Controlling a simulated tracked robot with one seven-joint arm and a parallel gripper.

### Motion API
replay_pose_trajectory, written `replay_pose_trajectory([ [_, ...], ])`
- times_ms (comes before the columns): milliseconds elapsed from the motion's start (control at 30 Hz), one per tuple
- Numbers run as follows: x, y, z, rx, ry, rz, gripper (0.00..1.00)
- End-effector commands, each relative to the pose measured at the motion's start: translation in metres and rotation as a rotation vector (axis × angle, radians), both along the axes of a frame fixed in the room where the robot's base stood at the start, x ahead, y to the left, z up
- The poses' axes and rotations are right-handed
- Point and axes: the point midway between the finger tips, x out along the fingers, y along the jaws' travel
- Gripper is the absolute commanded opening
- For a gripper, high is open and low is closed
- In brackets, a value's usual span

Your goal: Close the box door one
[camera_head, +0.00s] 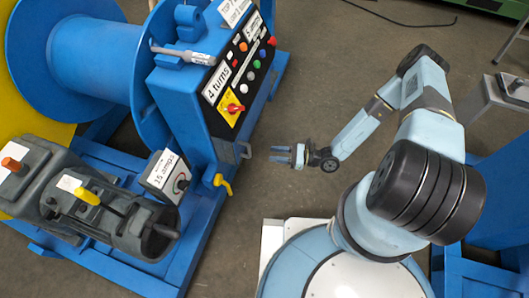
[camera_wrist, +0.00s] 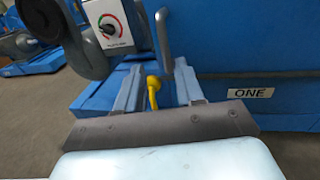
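A blue panel (camera_wrist: 265,60) with a white ONE label (camera_wrist: 250,93) fills the right of the wrist view. A grey upright handle (camera_wrist: 164,42) stands at its left side; a grey handle also shows in the head view (camera_head: 243,150) on the blue control box (camera_head: 185,105). I cannot tell whether the door is open or ajar. My gripper (camera_head: 274,154) is to the right of the box, pointing at it with a gap between. In the wrist view, its two fingers (camera_wrist: 157,86) are apart with nothing held. A yellow lever (camera_wrist: 153,90) shows between them, farther off.
The yellow lever also shows in the head view (camera_head: 222,184), below the box. A dial unit (camera_head: 165,177), a grey motor (camera_head: 105,205) and a big blue spool (camera_head: 95,55) are at left. The floor (camera_head: 320,85) between box and arm is clear.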

Motion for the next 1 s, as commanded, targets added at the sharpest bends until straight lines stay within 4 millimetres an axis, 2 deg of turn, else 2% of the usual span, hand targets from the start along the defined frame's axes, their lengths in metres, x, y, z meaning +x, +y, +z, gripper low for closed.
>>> replay_pose_trajectory([
  [100, 0.000, -0.014, 0.000, -0.001, -0.001, -0.001, 0.37],
  [233, -0.001, -0.021, 0.000, 0.001, -0.002, 0.000, 0.37],
  [867, -0.001, -0.024, 0.000, 0.000, -0.002, 0.001, 0.37],
  [1000, 0.006, -0.029, 0.008, -0.012, -0.027, 0.023, 0.37],
])
